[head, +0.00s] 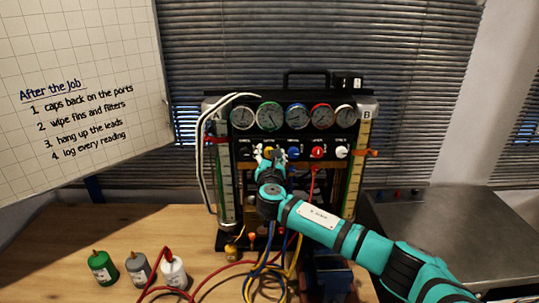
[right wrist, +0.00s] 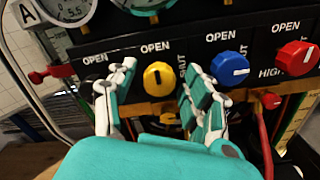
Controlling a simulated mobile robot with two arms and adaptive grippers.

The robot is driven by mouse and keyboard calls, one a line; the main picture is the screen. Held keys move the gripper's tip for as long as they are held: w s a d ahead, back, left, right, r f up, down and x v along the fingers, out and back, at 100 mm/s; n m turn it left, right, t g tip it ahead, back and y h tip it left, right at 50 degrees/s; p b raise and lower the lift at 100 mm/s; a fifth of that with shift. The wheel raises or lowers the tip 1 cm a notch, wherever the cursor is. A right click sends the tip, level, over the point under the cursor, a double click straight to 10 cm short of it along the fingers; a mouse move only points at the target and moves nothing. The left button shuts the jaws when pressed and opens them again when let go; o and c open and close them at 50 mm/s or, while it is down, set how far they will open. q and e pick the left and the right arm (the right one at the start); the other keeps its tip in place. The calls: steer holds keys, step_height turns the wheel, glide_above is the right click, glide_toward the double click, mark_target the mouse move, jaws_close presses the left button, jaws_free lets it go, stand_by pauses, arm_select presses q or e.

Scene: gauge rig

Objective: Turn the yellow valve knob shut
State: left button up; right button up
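The yellow valve knob (right wrist: 158,77) is on the black panel of the gauge rig (head: 294,131), below an OPEN label. Its white mark looks roughly upright, towards that label. My right gripper (right wrist: 155,82) is open, with one finger to each side of the yellow knob and a gap visible on both sides. In the head view my right gripper (head: 268,154) is in front of the panel and mostly hides the yellow knob. My left gripper is in neither view.
A blue knob (right wrist: 230,69) sits close to the right finger, with a red knob (right wrist: 297,58) beyond it. A row of gauges (head: 297,116) runs above. Coloured leads (head: 262,268) hang below. Green, grey and white bottles (head: 103,268) stand on the wooden table (head: 60,240).

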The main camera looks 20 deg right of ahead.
jaws_close()
steer(key=m+b, duration=0.3)
steer(key=shift+f, duration=0.25)
steer(key=m+b, duration=0.8)
steer(key=m, duration=0.2)
steer(key=shift+m, duration=0.4)
steer(key=shift+m+b, duration=1.15)
steer(key=shift+m, duration=0.85)
